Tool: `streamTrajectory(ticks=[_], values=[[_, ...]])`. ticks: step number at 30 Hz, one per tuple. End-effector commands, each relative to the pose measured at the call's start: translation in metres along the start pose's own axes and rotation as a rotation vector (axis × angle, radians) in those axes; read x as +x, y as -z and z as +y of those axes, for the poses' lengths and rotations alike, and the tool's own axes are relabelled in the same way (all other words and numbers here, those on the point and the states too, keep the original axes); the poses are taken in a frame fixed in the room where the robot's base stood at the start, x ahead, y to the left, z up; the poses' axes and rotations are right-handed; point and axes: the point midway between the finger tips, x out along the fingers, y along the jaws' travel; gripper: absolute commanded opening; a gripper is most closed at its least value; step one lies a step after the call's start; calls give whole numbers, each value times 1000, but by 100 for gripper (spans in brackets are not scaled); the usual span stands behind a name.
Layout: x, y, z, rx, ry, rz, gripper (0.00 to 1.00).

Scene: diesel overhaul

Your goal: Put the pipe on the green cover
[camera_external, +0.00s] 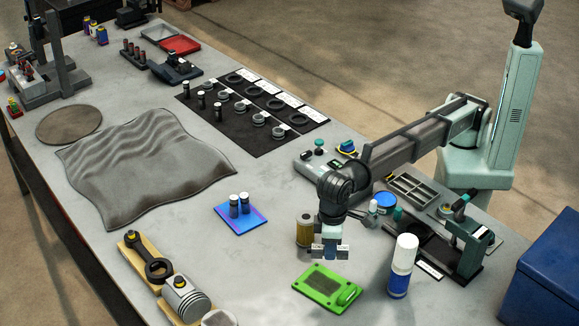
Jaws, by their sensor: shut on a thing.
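The green cover (318,281), a flat plate with a dark mesh middle and a raised green bar at its right end, lies on the table at the front. My gripper (330,253) points down just behind and above it, apart from it as far as I can see. The gripper is shut on a small piece, mostly hidden between the fingers; its shape is unclear, and I take it to be the pipe. No other pipe is clearly visible.
A brass-coloured cylinder (304,231) stands close to the left of my gripper. A white-and-blue bottle (403,264) stands right of the cover. A blue tray (227,218) with two dark bottles and wooden holders (133,244) with engine parts are to the left.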

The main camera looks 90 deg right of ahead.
Motion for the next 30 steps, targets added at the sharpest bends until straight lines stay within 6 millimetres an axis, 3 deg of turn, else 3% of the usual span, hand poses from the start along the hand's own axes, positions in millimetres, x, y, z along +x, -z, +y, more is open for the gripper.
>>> streamTrajectory(ticks=[11, 18, 30], values=[[39, -1, 1, 0, 0, -1, 0], [76, -1, 1, 0, 0, -1, 0], [114, 0, 1, 0, 0, 0, 0]])
